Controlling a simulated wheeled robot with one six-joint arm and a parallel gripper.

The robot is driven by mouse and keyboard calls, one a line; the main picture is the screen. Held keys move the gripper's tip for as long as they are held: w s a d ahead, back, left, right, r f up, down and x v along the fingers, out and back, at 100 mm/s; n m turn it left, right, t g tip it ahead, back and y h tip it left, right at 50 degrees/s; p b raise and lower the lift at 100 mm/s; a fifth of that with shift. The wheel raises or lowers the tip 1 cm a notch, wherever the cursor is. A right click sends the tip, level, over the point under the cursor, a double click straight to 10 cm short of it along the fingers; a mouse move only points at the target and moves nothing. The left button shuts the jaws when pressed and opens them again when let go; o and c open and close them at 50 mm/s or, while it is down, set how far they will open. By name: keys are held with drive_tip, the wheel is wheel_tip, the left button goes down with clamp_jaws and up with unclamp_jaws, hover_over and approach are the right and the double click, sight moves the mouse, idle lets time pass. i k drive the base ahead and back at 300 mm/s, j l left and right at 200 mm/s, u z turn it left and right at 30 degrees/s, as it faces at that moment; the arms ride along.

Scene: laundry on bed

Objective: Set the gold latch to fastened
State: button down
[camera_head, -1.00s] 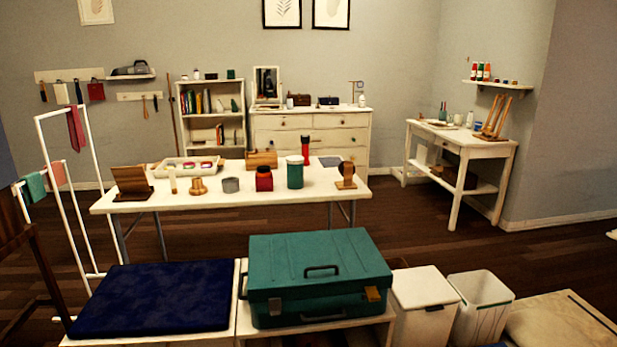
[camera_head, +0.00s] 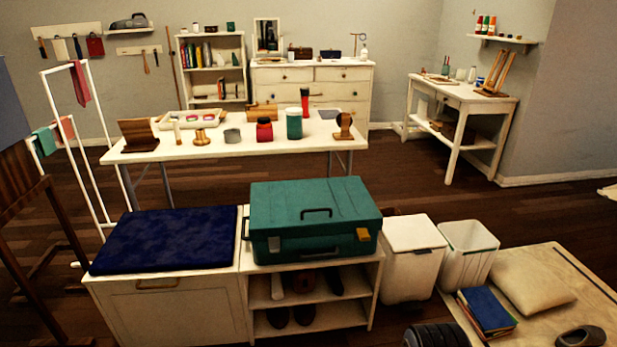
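A teal case (camera_head: 315,205) lies closed on a white bench at the centre, with a dark handle (camera_head: 316,212) on its lid. The gold latch (camera_head: 362,234) is on the right part of the case's front face, near the lid seam. It is too small to tell whether it is fastened. A teal-grey latch (camera_head: 274,243) is on the left part of the same face. My gripper is not in view.
A blue cushion (camera_head: 165,238) lies left of the case on the white bench (camera_head: 243,290), which has open shelves with shoes below. A white lidded bin (camera_head: 412,260) and an open bin (camera_head: 468,252) stand to the right. A dark ridged object (camera_head: 435,335) is at the bottom edge.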

sight(364, 234)
drive_tip(key=i+l+z, duration=0.15)
drive_tip(key=i, duration=0.4)
drive_tip(key=i+l+z, duration=0.15)
drive_tip(key=i, duration=0.35)
